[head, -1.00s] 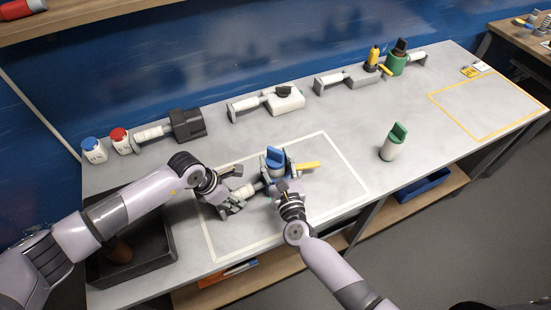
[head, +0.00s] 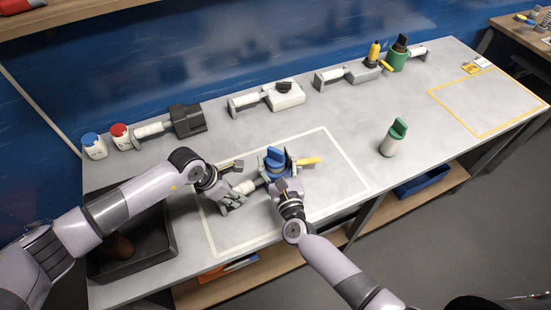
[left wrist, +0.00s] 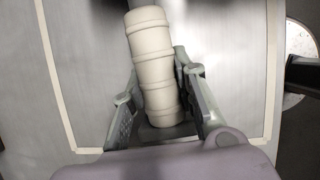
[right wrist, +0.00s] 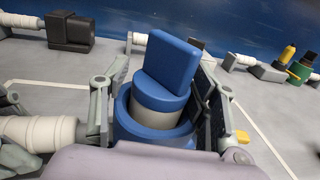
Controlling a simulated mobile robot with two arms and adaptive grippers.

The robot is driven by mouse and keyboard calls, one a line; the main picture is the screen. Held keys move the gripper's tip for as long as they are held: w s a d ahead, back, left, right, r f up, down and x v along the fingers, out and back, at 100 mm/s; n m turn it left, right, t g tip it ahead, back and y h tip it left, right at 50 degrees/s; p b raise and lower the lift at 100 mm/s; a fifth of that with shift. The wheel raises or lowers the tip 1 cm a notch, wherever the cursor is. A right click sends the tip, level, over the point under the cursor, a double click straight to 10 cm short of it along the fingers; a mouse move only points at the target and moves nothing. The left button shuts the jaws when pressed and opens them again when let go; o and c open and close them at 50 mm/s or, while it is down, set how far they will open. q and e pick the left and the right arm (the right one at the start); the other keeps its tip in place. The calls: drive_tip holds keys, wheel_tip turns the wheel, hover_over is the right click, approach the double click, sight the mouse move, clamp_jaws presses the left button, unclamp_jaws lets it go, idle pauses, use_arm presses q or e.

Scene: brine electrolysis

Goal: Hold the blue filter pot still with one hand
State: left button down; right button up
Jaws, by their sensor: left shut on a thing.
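The blue filter pot (head: 276,168) stands in the white-outlined area, with a blue knob on top, a white ribbed side handle (left wrist: 153,65) and a yellow piece (head: 308,161) at its right. My left gripper (head: 236,190) has its fingers on both sides of the ribbed handle and is shut on it; the left wrist view shows the handle between the fingers. My right gripper (right wrist: 158,95) has its fingers spread on either side of the pot's top, with a visible gap beside the knob (right wrist: 172,62). The pot's lower part is hidden in the right wrist view.
A green-topped white pot (head: 393,138) stands to the right. A dark tray (head: 160,262) lies under my left arm. Red-capped (head: 121,136) and blue-capped (head: 95,147) bottles and several handled devices line the back. The yellow-outlined area (head: 490,100) is mostly clear.

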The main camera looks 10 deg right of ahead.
drive_tip(key=shift+o, duration=0.6)
drive_tip(key=shift+s+d+f, duration=0.1)
drive_tip(key=shift+d+f, duration=0.1)
drive_tip(key=shift+f, duration=0.2)
drive_tip(key=shift+s, duration=0.1)
drive_tip(key=shift+s+f, duration=0.1)
drive_tip(key=shift+s, duration=0.15)
drive_tip(key=s+d, duration=0.1)
drive_tip(key=s, duration=1)
drive_tip(key=shift+d+r, duration=0.3)
drive_tip(key=shift+r, duration=0.15)
